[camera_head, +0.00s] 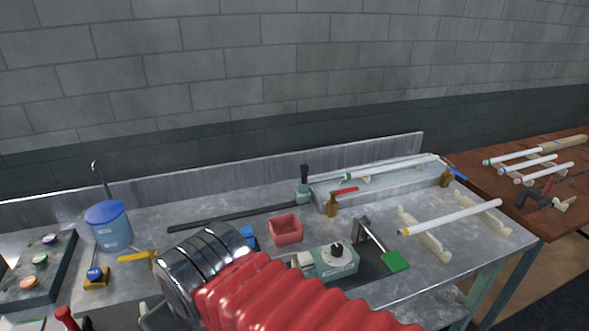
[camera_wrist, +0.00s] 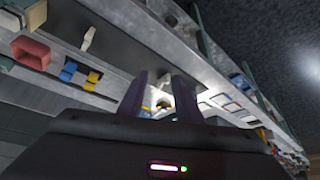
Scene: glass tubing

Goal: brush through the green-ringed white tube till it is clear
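A white tube with a green ring (camera_head: 390,167) lies along the clear trough at the back right of the metal bench, its ringed end to the left. A similar white tube with a green-teal ring (camera_head: 515,156) lies on the brown table at the right. I cannot make out the inside of either tube, and no brush is clearly recognisable. My gripper (camera_wrist: 159,84) shows in the wrist view with its two dark fingers apart and nothing visible held between them. In the head view the fingers are hidden; my red-sleeved arm is at the bottom, well away from the tubes.
A yellow-ringed white tube (camera_head: 455,216) rests on cream stands. A red tray (camera_head: 286,229), a teal device with a black knob (camera_head: 336,259), a green paddle (camera_head: 394,261) and a blue-lidded bucket (camera_head: 110,228) stand on the bench. A long dark bar (camera_head: 235,216) lies behind.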

